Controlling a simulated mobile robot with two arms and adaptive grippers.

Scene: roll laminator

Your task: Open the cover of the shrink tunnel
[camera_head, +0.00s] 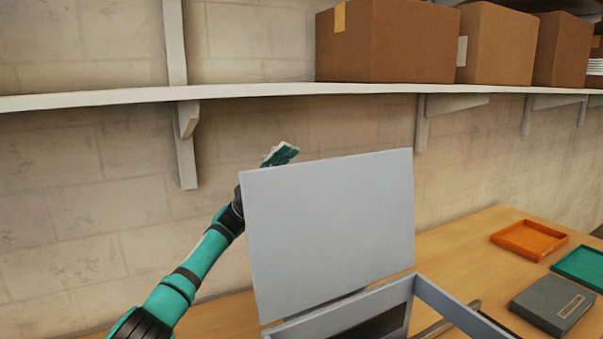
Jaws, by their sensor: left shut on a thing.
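The shrink tunnel is a grey box-like machine (436,298) on the table, with its front part cut off by the bottom of the view. Its flat grey cover (330,225) stands raised, nearly upright, above the open frame. A dark inside shows below it. My left gripper (281,153) is at the cover's upper left edge, mostly hidden behind the panel, with only its teal and white end showing above. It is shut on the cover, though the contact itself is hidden. My right gripper is not in view.
The wooden table (480,245) holds an orange tray (529,240), a teal tray (582,266) and a dark grey box (553,304) at the right. A white wall shelf (260,92) with several cardboard boxes (388,42) runs above the cover, with a bracket at left.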

